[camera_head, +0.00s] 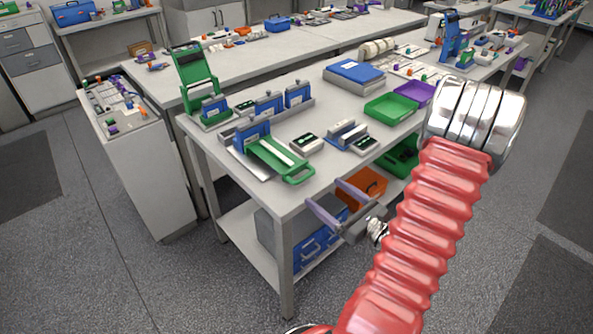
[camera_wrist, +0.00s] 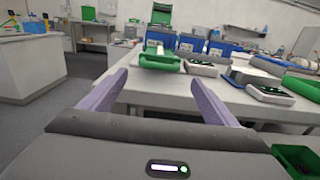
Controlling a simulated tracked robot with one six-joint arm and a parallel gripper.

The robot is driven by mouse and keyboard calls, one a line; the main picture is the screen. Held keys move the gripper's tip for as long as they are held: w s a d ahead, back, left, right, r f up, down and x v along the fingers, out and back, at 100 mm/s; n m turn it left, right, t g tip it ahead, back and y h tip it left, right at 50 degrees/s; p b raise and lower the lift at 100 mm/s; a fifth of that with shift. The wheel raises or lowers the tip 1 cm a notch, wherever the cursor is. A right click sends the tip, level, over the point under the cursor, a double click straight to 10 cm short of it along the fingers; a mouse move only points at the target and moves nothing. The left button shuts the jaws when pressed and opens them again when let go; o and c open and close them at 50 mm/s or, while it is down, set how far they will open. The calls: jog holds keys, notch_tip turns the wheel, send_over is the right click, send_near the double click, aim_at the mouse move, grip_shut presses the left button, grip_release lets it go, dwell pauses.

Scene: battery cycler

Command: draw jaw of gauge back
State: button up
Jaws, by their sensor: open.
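What looks like the gauge is a flat grey base with a blue upright block (camera_head: 252,134) at the left side of the near bench. Its jaw seems to be the green sliding piece (camera_head: 272,157) with a white strip and a looped green handle (camera_head: 299,178) facing the bench's front edge. The green handle also shows in the wrist view (camera_wrist: 160,60), straight ahead between the fingers. My gripper (camera_head: 326,197) is open and empty, with two purple fingers (camera_wrist: 158,82). It is in front of the bench edge, apart from the handle.
Small white devices with dark displays (camera_head: 307,143) stand right of the gauge. A raised green fixture (camera_head: 195,76) and more blue blocks (camera_head: 299,94) stand behind. Green (camera_head: 391,108) and purple trays (camera_head: 420,94) lie farther right. Orange and blue bins (camera_head: 368,186) sit under the bench.

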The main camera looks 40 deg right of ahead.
aim_at(297, 171)
jog(key=shift+w, duration=0.1)
jog(key=w, duration=1.3)
jog(key=shift+w+a, duration=0.2)
jog(key=shift+w, duration=0.15)
jog(key=shift+c, duration=0.5)
jog(key=c, duration=1)
